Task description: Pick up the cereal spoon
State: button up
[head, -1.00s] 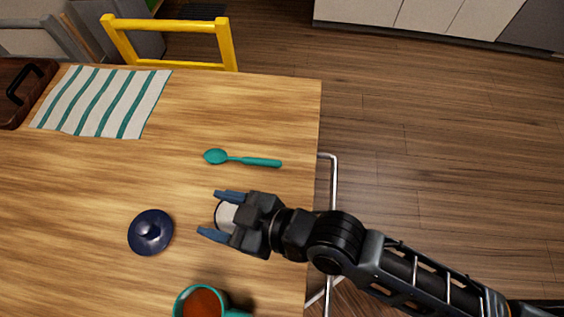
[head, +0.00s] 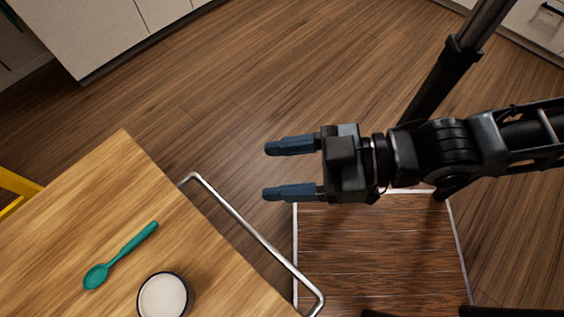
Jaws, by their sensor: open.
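The teal cereal spoon (head: 122,255) lies flat on the wooden table (head: 60,205) at the lower left of the head view. Its bowl points to the lower left and its handle to the upper right. My gripper (head: 267,170) is open and empty, with two blue fingers pointing left. It is to the right of the spoon, past the table's edge, over the floor in the picture. Nothing is between its fingers.
A white round item with a dark rim (head: 164,297) stands just right of the spoon, near the table's edge. A metal rail (head: 255,236) runs along the table's side. A yellow chair (head: 15,189) is at the left edge. The floor at the top is clear.

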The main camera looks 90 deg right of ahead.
aim_at(96, 276)
jog(key=k+j+z, duration=0.1)
jog(key=z, duration=0.4)
jog(key=k+z, duration=0.25)
jog(key=z, duration=0.2)
jog(key=k+j+u, duration=0.1)
jog(key=u, duration=0.25)
jog(key=k+j+u, duration=0.1)
jog(key=u, duration=0.25)
jog(key=k+j+u, duration=0.1)
jog(key=u, duration=0.25)
